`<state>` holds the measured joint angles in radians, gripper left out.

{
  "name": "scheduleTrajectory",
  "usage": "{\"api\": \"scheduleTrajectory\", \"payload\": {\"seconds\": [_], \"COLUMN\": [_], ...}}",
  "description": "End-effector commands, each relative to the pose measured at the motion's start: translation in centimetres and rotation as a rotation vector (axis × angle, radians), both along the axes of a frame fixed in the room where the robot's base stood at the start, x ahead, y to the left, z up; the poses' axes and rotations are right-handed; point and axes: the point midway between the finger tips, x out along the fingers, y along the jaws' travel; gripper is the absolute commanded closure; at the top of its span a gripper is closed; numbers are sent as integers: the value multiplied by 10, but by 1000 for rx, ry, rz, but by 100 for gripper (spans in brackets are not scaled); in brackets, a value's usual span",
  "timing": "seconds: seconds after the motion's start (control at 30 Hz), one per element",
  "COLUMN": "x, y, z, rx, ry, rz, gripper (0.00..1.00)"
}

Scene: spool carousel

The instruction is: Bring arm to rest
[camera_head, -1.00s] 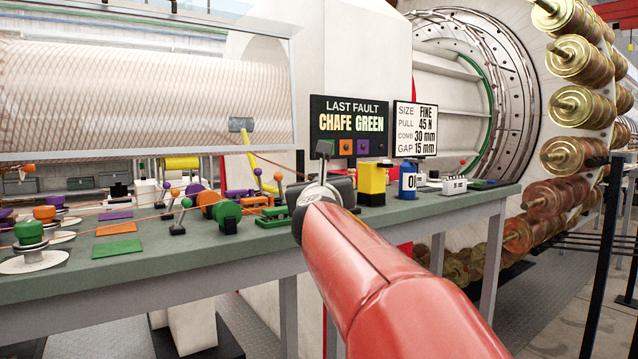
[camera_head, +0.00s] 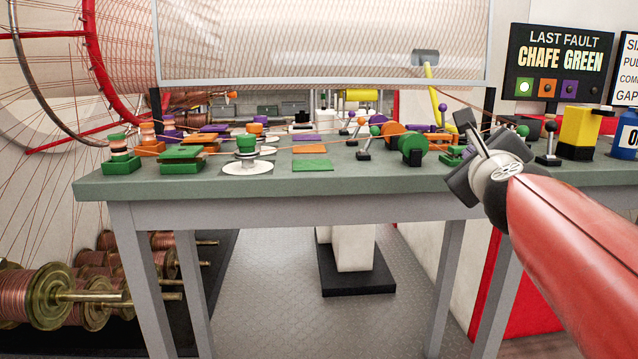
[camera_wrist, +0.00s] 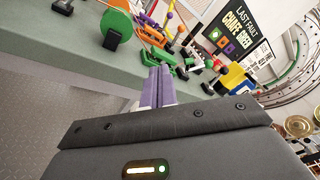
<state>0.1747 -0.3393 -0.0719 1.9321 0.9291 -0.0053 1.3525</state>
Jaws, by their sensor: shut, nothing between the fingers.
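My red arm (camera_head: 570,245) reaches in from the lower right of the head view, over the front edge of the green bench (camera_head: 400,182). Its dark gripper shows at the arm's end, but its fingertips are hard to make out there. In the wrist view my gripper (camera_wrist: 157,72) has its two pale purple-grey fingers together, with nothing between them. They point past the bench edge toward the small levers and blocks. I cannot tell the exact gap between the fingers and the bench. A green wheel (camera_head: 413,149) stands left of the gripper in the head view.
A green spool post (camera_head: 246,147) and orange and green pads stand left on the bench. A fault board (camera_head: 560,62) reads CHAFE GREEN, its leftmost lamp lit. A yellow block (camera_head: 578,133) stands right. Copper spools (camera_head: 50,297) lie low at left. The floor before the bench is open.

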Motion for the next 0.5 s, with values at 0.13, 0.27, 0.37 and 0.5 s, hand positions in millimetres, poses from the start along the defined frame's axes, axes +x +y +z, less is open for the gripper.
{"api": "scheduleTrajectory", "payload": {"seconds": [0.13,0.27,0.37,0.5], "x": [-40,-92,-137,-191], "y": [77,118,131,131], "z": [-78,-154,-208,-263], "rx": [-581,-1071,-1410,-1763], "ry": [307,513,632,739], "rz": [323,625,861,1151], "gripper": [100,100,100,100]}}
